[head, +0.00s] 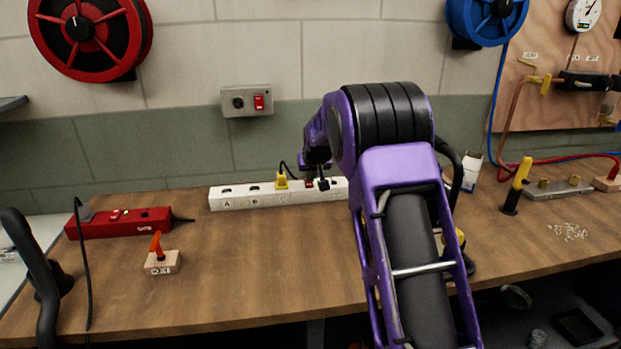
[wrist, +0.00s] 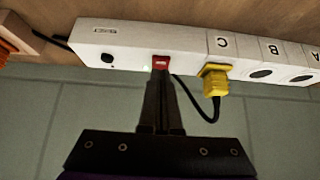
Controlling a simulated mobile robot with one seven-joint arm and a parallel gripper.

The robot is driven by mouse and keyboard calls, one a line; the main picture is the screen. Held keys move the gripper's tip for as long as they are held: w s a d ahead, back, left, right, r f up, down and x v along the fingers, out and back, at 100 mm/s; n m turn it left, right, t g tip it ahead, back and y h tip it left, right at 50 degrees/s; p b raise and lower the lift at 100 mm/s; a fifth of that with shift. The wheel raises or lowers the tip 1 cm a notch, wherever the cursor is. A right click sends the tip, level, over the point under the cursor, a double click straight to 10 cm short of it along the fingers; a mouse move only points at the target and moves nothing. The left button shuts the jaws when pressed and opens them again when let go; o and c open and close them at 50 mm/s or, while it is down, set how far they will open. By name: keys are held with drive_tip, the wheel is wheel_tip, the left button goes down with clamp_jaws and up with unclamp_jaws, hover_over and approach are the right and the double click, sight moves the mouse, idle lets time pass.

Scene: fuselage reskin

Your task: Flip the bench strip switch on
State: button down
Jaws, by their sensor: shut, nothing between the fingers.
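The white bench strip (head: 243,198) lies along the back of the wooden bench. It also crosses the top of the wrist view (wrist: 130,38), upside down. Its red rocker switch (wrist: 161,62) sits between a small black button and a yellow plug (wrist: 215,80). The yellow plug is in the socket beside the letter C. My gripper (wrist: 159,74) is shut and empty, with its fingertips at the near edge of the red switch. I cannot tell whether they press on it. In the head view my gripper (head: 322,184) is partly hidden by my purple arm.
A red power strip (head: 120,224) and an orange-levered block (head: 161,261) stand at the left. A grey wall box (head: 247,101) with another red switch hangs above the bench. A yellow-handled tool (head: 518,186) stands at the right. The bench front centre is clear.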

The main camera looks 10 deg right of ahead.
drive_tip(key=shift+r, duration=0.35)
drive_tip(key=p+v, duration=0.2)
drive_tip(key=v, duration=1.1)
drive_tip(key=shift+s, duration=0.25)
